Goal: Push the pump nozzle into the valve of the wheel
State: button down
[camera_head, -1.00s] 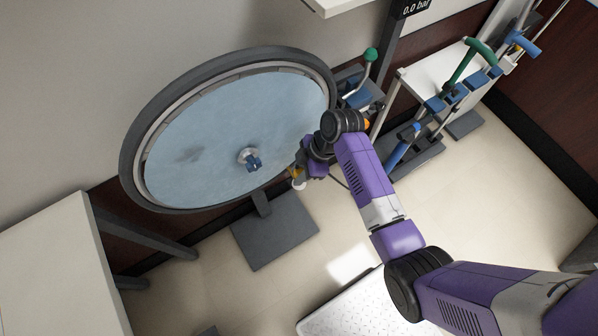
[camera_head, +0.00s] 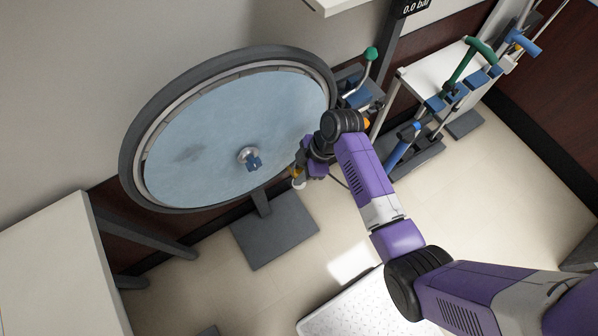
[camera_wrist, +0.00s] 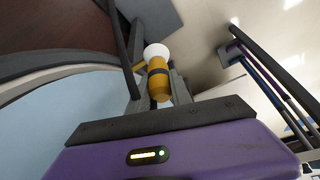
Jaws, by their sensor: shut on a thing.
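The wheel (camera_head: 222,132) stands upright on a stand at the left in the head view, with a dark tyre, a pale rim and a blue disc. Its rim also curves along the left of the wrist view (camera_wrist: 60,72). My gripper (camera_head: 298,172) is close to the wheel's lower right edge. In the wrist view my gripper (camera_wrist: 158,84) is shut on the yellow pump nozzle (camera_wrist: 158,80), which has a dark band and a round white end. The nozzle shows small in the head view (camera_head: 295,172). I cannot make out the valve in either view.
A pressure display (camera_head: 416,8) reads 0.0 bar at the top. A rack with green- and blue-handled pumps (camera_head: 465,65) stands at the right. A white table (camera_head: 60,270) is at the lower left. The wheel's grey foot plate (camera_head: 275,230) lies on the floor, with open floor to its right.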

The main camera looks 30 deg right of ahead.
jog(key=c, duration=1.1)
grip_release()
jog(key=p+v, duration=0.5)
jog(key=v, duration=0.1)
jog(key=v, duration=0.7)
jog(key=shift+d+r, duration=0.15)
jog(key=shift+r, duration=0.2)
